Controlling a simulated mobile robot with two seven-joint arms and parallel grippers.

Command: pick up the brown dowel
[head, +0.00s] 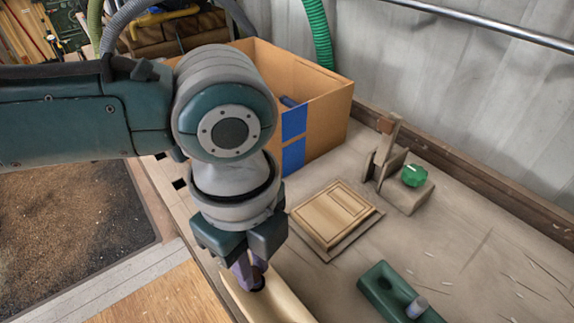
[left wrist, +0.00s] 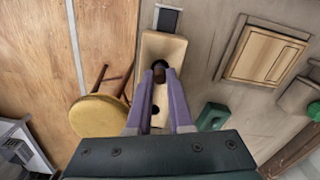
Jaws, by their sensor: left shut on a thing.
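My left gripper (head: 250,282) points down over a pale wooden block (head: 276,303) near the table's front edge. Its purple fingers are shut on the brown dowel (head: 259,276), which is mostly hidden by them in the head view. In the left wrist view the fingertips (left wrist: 159,74) close around the dowel (left wrist: 160,73), over the long pale block (left wrist: 172,48). A dark empty hole shows in the block nearer the wrist. I cannot tell whether the dowel's lower end is still inside the block. My right gripper is not in view.
A green block (head: 376,287) with a grey peg (head: 417,307) stands to the right. Behind are a light wooden box (head: 325,235), a wooden fixture with a green knob (head: 415,175) and a cardboard box (head: 328,120). A yellow stool (left wrist: 98,116) stands beside the table. The table's right side is mostly clear.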

